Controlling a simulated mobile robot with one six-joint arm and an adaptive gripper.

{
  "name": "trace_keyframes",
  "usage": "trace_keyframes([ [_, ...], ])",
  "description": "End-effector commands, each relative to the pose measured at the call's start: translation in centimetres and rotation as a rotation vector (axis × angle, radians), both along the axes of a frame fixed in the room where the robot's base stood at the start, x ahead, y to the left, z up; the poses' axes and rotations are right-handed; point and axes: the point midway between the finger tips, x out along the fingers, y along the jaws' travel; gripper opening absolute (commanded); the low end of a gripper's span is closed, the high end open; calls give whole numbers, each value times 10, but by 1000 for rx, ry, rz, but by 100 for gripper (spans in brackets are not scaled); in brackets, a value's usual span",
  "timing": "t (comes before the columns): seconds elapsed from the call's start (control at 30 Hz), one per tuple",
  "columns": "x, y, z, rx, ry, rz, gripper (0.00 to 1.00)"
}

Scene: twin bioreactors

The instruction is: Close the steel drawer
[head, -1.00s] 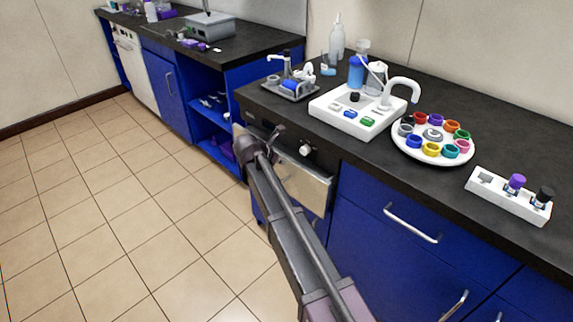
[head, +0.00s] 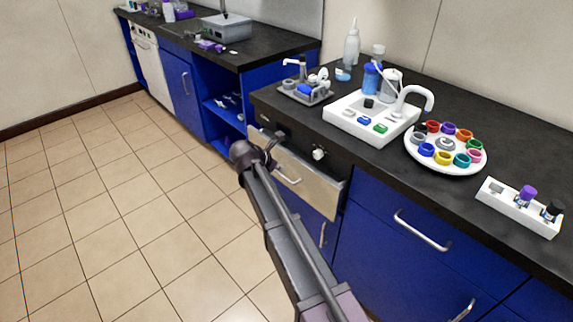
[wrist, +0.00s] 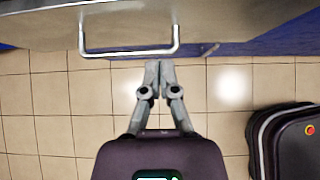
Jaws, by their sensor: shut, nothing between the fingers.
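The steel drawer (head: 318,188) has a pale metal front with a bar handle (head: 288,178), set in the blue cabinet under the dark counter. Its front stands out from the cabinet, so it is partly open. In the wrist view, the drawer's steel front (wrist: 225,18) spans the top, with its handle (wrist: 130,52) left of centre. My gripper (head: 272,146) is in front of the drawer's left part. In the wrist view, my gripper (wrist: 152,64) is shut and empty, its tips just below the handle bar's right half. Whether it touches the drawer is not clear.
Above the drawer is a dark panel with a white knob (head: 319,154). The counter (head: 480,125) holds a white device (head: 370,118), a round carousel of coloured cups (head: 445,148) and a vial rack (head: 518,206). Open tiled floor (head: 110,210) lies to the left.

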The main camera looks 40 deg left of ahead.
Motion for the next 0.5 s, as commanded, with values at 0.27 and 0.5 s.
trace_keyframes([
  [0.27, -23, 1, 28, -1, 0, -2, 0],
  [0.5, -38, 3, 44, 0, 0, -3, 0],
])
